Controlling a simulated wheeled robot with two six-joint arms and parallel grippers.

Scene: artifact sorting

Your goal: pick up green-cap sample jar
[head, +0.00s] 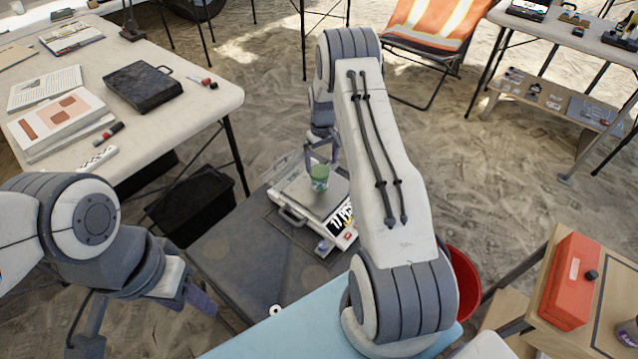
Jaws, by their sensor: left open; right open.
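The green-cap sample jar (319,179) stands upright on the plate of a white digital scale (342,223), on the dark grey table in the middle. My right gripper (322,155) is open, with its fingers just above and behind the jar in this view. Whether the fingers touch the jar cannot be told. My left gripper (198,298) is open and empty at lower left, over the left edge of the grey table and away from the jar.
A small object (324,247) lies in front of the scale. A light blue surface (270,340) borders the grey table (235,265). A white table (190,110) with books and a dark case stands at left. A red bucket (465,285) and red box (568,280) are at right.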

